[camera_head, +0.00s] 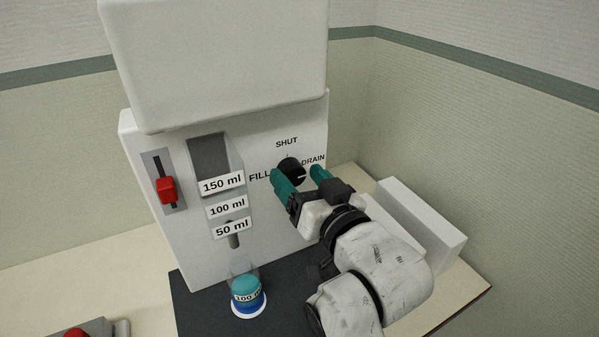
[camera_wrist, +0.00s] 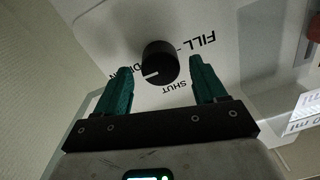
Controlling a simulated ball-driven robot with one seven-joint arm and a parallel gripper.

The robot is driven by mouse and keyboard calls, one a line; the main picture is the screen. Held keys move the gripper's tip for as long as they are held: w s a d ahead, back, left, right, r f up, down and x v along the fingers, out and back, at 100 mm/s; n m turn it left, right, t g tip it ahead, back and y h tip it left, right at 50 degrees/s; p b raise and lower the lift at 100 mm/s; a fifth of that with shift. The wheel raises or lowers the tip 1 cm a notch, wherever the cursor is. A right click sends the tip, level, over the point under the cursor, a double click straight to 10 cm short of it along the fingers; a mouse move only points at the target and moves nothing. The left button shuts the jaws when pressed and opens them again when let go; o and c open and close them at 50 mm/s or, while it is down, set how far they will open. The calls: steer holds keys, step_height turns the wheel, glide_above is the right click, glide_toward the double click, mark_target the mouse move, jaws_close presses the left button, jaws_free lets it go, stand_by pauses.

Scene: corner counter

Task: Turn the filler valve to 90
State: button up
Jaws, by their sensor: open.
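The filler valve is a round black knob (camera_head: 290,168) on the white machine's front panel, with FILL on its left, SHUT above and DRAIN on its right. Its white pointer mark is on the DRAIN side. The knob also shows in the wrist view (camera_wrist: 160,61), with the mark toward the partly hidden DRAIN label. My gripper (camera_head: 300,173) is open, its teal fingers pointing at the panel on either side of the knob. In the wrist view my gripper (camera_wrist: 158,68) has the knob centred between and just beyond the fingertips, with no contact visible.
A red slider (camera_head: 167,190) and a level gauge (camera_head: 216,152) marked 150, 100 and 50 ml are left of the valve. A small cup (camera_head: 245,287) with a blue base stands on the dark mat (camera_head: 200,318) below. A white block (camera_head: 425,225) stands at right.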

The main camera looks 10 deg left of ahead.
steer(key=shift+w+a, duration=0.3)
steer(key=shift+w, duration=0.05)
steer(key=c, duration=1.1)
